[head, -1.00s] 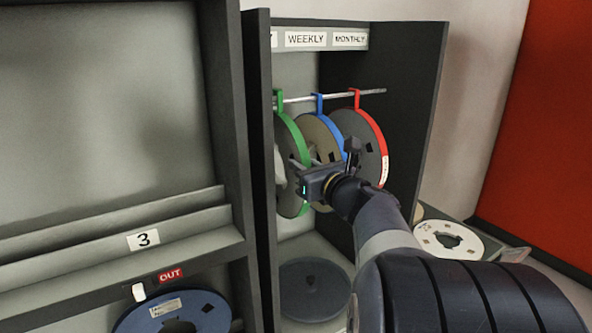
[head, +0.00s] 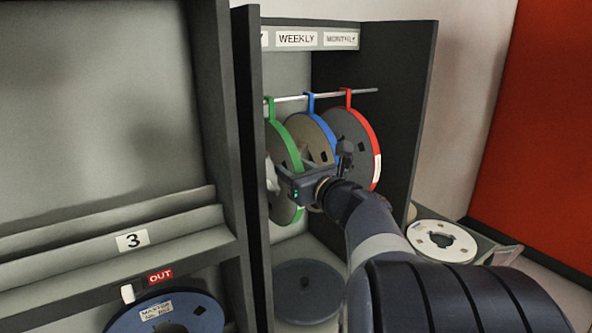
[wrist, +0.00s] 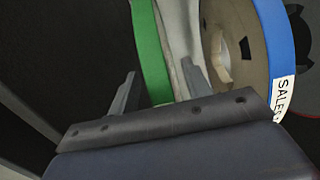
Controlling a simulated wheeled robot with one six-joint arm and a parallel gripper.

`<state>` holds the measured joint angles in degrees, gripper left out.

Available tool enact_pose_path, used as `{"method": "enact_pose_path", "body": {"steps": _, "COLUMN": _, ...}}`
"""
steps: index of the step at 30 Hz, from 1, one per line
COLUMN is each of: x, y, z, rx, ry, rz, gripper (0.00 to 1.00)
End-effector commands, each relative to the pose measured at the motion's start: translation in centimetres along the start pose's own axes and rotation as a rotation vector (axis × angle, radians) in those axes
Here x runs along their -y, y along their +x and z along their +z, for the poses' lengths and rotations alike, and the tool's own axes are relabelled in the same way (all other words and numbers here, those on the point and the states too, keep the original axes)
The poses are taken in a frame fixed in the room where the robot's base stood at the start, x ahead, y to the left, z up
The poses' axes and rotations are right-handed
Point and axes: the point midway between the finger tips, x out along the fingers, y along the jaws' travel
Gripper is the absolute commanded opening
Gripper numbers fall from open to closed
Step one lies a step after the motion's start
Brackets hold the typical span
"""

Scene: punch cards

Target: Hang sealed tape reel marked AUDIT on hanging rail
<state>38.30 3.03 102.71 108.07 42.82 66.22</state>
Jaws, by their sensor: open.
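Three reels hang on the hanging rail (head: 368,90) in the head view. They are a green-rimmed reel (head: 280,140), a blue-rimmed reel (head: 316,138) and a red-rimmed reel (head: 357,130). In the wrist view, the blue-rimmed reel (wrist: 278,45) has a label reading SALES. The red reel's label is too small to read, and I can read AUDIT nowhere. My gripper (head: 276,172) is at the green reel. In the wrist view, my gripper (wrist: 158,70) is open, with the green rim (wrist: 147,50) showing between its fingers. I cannot tell whether they touch it.
The cabinet's dark right wall (head: 400,120) stands close to my arm. A dark reel (head: 307,290) lies on the cabinet floor. A pale reel (head: 442,240) lies at the right, and a blue reel (head: 168,315) lies under the OUT sign (head: 160,277).

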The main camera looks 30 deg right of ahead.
Motion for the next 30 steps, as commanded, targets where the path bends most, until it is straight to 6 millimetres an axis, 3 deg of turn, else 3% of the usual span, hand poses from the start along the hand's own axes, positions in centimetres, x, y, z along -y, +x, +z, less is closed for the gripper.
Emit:
{"method": "enact_pose_path", "body": {"steps": 10, "x": 0.1, "y": -0.9, "z": -0.2, "rx": -0.003, "ry": 0.001, "rz": -0.002, "gripper": 0.46}}
{"method": "enact_pose_path", "body": {"steps": 21, "x": 0.2, "y": -7.5, "z": -0.1, "rx": 0.0, "ry": -0.002, "rz": -0.006, "gripper": 0.46}}
{"method": "enact_pose_path", "body": {"steps": 30, "x": 0.1, "y": -10.4, "z": -0.1, "rx": -0.001, "ry": 0.0, "rz": -0.003, "gripper": 0.46}}
